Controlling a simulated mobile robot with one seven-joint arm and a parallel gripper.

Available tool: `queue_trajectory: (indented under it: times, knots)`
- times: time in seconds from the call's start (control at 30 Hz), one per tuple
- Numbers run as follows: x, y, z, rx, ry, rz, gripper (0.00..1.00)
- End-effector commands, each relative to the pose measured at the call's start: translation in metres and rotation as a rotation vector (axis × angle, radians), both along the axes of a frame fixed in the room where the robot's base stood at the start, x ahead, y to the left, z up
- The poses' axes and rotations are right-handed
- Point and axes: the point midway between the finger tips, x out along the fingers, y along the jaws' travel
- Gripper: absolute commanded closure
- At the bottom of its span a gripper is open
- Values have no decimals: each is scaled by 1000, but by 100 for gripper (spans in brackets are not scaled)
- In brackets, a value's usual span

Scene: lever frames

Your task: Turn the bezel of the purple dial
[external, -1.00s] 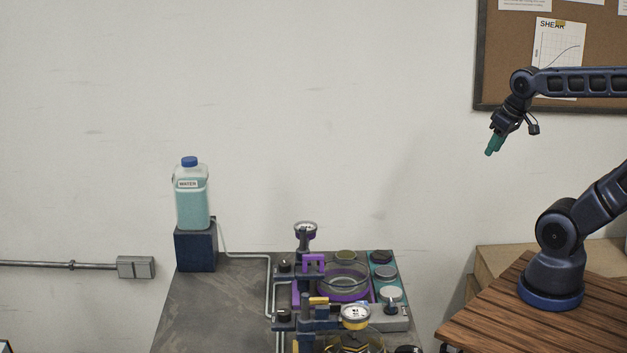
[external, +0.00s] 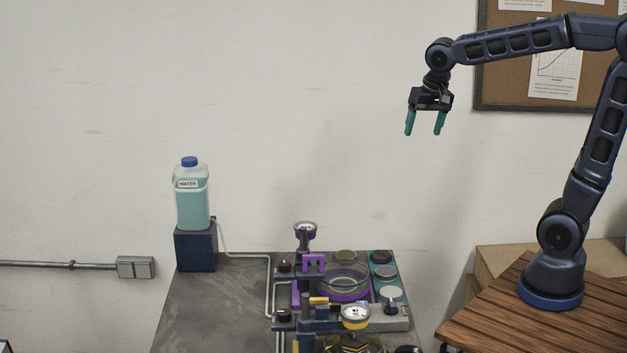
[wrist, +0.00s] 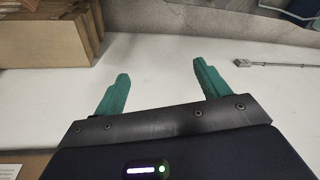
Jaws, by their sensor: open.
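A small round dial (external: 305,228) with a dark, faintly purple rim stands on a post at the back of the bench rig. Below it are a purple bracket (external: 314,261) and a glass dish with a purple ring (external: 343,296). I cannot tell for sure which part is the purple dial. My gripper (external: 423,132) is open and empty, high above and to the right of the rig, its teal fingers pointing down. In the wrist view my gripper (wrist: 161,70) has its fingers spread with nothing between them, and the dial does not show clearly.
A yellow-rimmed gauge (external: 355,313) stands in front of the purple ring. A water bottle (external: 191,200) stands on a dark block (external: 196,250) at the bench's left. A pinboard (external: 490,95) hangs behind my arm. The air around my gripper is clear.

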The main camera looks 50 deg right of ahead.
Motion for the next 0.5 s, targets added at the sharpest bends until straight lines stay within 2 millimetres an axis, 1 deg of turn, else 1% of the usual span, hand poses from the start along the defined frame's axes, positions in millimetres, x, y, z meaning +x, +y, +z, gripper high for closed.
queue_trajectory:
  times: [0.03,0.2,0.37,0.5]
  knots:
    - [12,15,-2,6,14,-22,25]
    - [46,60,-7,29,49,-131,25]
    - [74,107,-18,49,84,-233,25]
    - [96,151,-30,65,114,-324,25]
